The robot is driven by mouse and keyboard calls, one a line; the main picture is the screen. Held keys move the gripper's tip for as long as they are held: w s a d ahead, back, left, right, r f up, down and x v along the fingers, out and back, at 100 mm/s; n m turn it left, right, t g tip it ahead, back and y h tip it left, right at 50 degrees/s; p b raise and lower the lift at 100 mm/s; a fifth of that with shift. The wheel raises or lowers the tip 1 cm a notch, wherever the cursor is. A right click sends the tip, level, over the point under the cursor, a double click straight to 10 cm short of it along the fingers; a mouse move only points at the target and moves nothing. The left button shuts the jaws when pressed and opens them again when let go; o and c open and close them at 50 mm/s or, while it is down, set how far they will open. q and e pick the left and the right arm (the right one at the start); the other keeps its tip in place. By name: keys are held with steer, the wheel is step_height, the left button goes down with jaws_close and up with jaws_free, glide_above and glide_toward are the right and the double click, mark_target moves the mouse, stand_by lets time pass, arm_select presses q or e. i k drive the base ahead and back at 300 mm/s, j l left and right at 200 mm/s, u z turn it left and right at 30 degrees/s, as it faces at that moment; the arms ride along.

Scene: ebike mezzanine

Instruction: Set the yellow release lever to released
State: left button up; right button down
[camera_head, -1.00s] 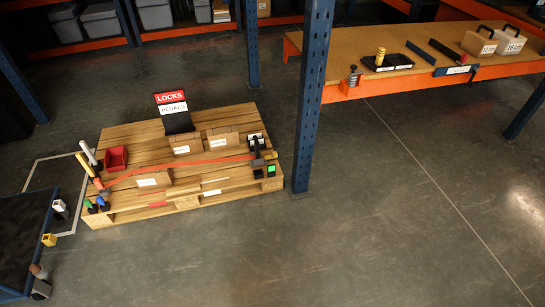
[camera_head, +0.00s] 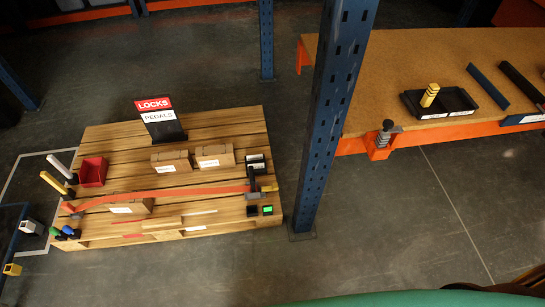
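A small yellow lever (camera_head: 269,188) sticks out at the right end of an orange strap (camera_head: 165,194), beside a dark upright ratchet-like part (camera_head: 251,179) on the wooden pallet. It looks roughly level, but its exact setting is too small to tell. A second yellow handle (camera_head: 53,183) leans at the pallet's left edge, beside a white handle (camera_head: 60,165); I cannot tell which yellow part is the named release lever. Neither of my grippers is in view.
The pallet (camera_head: 225,121) carries cardboard boxes (camera_head: 215,155), a red bin (camera_head: 92,172) and a LOCKS/PEDALS sign (camera_head: 157,115). A blue post (camera_head: 330,110) stands right of it; an orange-edged bench (camera_head: 400,60) lies beyond. The front floor (camera_head: 190,275) is clear. A green curved shape (camera_head: 400,298) fills the bottom right edge.

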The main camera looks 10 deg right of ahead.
mark_target(275, 186)
steer(key=i+l+u, duration=0.35)
steer(key=i+l, duration=0.65)
steer(key=l, duration=0.1)
